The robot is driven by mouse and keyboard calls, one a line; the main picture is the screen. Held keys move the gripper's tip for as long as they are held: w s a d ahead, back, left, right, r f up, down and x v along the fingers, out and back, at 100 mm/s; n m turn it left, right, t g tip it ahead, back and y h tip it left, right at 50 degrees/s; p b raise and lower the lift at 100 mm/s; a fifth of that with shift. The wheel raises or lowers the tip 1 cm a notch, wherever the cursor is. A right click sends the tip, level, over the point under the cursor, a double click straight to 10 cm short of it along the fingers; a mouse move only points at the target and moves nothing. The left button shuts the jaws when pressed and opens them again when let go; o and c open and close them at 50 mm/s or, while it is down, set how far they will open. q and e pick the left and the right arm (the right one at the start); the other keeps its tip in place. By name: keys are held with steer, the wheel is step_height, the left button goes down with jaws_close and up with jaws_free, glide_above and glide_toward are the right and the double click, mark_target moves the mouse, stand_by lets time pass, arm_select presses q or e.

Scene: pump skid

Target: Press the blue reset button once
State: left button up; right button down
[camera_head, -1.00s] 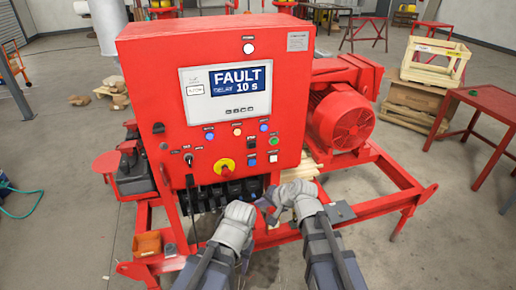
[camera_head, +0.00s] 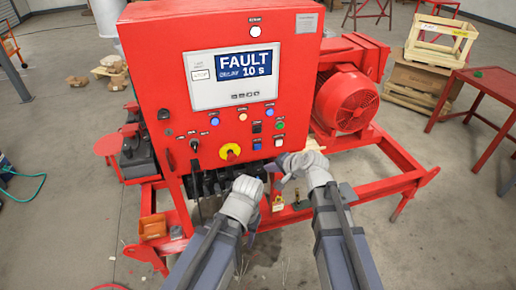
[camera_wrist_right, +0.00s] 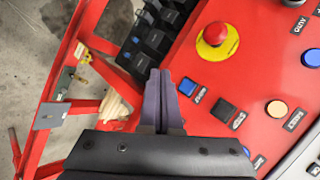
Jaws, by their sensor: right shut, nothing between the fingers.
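The red control box (camera_head: 165,85) faces me, with a display reading FAULT, 10 s. A blue square button (camera_head: 257,144) sits low on its face, right of the yellow-and-red emergency stop (camera_head: 230,152). In the right wrist view this blue button (camera_wrist_right: 188,86) lies just right of my shut fingertips; its label is too small to read surely. My right gripper (camera_head: 283,175) is shut and empty, below and right of that button in the head view. In the wrist view its fingers (camera_wrist_right: 160,78) appear apart from the button. My left gripper (camera_head: 250,203) is below the box; its fingers are unclear.
Other controls crowd nearby: a black button (camera_wrist_right: 222,110), an orange one (camera_wrist_right: 277,108), a white one (camera_head: 278,142), a green one (camera_head: 280,125) and more blue ones (camera_head: 270,111). Black breakers (camera_wrist_right: 150,40) sit below the panel. A red motor (camera_head: 346,103) stands at right.

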steer(key=shift+w+a, duration=0.4)
steer(key=shift+w, duration=0.85)
steer(key=shift+w+a, duration=0.45)
steer(key=shift+w, duration=0.85)
steer(key=shift+w+a, duration=0.4)
steer(key=shift+w, duration=0.85)
steer(key=shift+w, duration=0.15)
steer(key=shift+w+a, duration=0.15)
steer(key=shift+w, duration=0.1)
steer(key=shift+w+a, duration=0.1)
steer(key=shift+w, duration=0.3)
steer(key=shift+s, duration=0.1)
steer(key=shift+s+d, duration=0.25)
steer(key=shift+s, duration=0.45)
steer(key=s, duration=0.1)
steer(key=s+d, duration=0.1)
steer(key=s, duration=0.2)
steer(key=shift+s+d, duration=0.3)
steer(key=shift+s, duration=0.1)
